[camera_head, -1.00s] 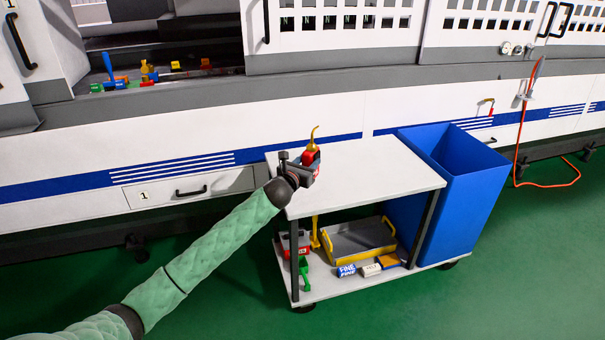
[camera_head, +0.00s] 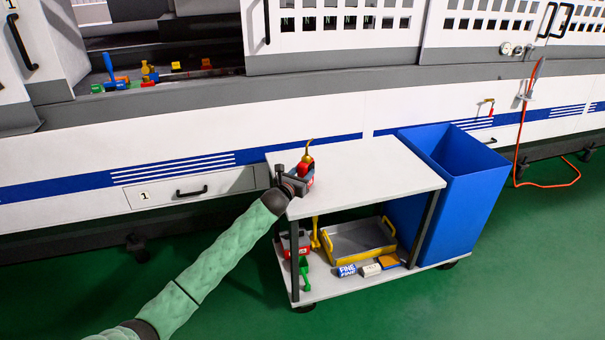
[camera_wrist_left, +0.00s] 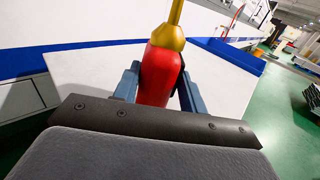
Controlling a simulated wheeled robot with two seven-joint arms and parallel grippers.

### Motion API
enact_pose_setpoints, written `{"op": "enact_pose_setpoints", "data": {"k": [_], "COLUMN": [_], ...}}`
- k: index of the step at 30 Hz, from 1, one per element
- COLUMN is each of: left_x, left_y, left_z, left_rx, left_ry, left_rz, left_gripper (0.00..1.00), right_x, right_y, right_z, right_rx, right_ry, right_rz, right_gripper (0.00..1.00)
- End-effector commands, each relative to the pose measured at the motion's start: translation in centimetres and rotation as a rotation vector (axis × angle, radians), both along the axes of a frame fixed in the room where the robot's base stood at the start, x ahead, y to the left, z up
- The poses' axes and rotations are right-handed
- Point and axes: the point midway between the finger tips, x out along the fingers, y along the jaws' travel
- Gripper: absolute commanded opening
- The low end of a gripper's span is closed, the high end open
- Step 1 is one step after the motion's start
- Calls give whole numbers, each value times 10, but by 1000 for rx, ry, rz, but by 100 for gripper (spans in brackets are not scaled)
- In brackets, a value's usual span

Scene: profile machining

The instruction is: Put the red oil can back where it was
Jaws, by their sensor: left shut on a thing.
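The red oil can (camera_head: 307,168) with its yellow spout is upright at the left end of the cart's white top shelf (camera_head: 370,175). My left gripper (camera_head: 303,182) is shut around the can's body. In the left wrist view the red can (camera_wrist_left: 161,77) stands between the two blue-grey fingers (camera_wrist_left: 158,88), its yellow cap and spout rising above. The can's base is hidden, so I cannot tell whether it touches the shelf. My right gripper is in neither view.
A blue bin (camera_head: 468,190) stands at the cart's right end. The lower shelf holds a grey and yellow tray (camera_head: 359,242), a red box and small items. The white machine (camera_head: 90,160) runs behind. The rest of the top shelf is clear.

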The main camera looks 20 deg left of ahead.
Motion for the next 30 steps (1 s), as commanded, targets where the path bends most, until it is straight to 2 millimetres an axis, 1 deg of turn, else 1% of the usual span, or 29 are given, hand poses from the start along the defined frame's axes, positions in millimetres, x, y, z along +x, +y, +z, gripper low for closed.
{"op": "enact_pose_setpoints", "data": {"k": [5, 6, 8, 9, 14, 20, 23, 25, 28, 30], "left_x": [0, 0, 0, 0, 0, -1, -12, -23, -42, -56], "left_y": [0, 0, 0, 0, 0, 0, 3, 5, 9, 11], "left_z": [-2, -2, -2, -2, -2, 1, -3, -2, -2, -2], "left_rx": [0, 0, 0, 0, 0, 0, 2, 3, 3, 4], "left_ry": [-1, 0, 1, 1, 1, 0, 3, 1, 1, 2], "left_rz": [0, 0, 0, 0, 0, 0, 1, 0, -1, -1], "left_gripper": [35, 50, 61, 64, 64, 64, 64, 64, 64, 64], "right_x": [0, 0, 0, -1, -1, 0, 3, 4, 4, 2], "right_y": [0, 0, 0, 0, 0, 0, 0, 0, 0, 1], "right_z": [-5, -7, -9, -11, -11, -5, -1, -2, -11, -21], "right_rx": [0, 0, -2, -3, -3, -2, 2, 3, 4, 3], "right_ry": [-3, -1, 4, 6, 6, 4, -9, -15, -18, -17], "right_rz": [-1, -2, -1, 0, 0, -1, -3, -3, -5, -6], "right_gripper": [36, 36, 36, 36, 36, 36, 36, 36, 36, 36]}}
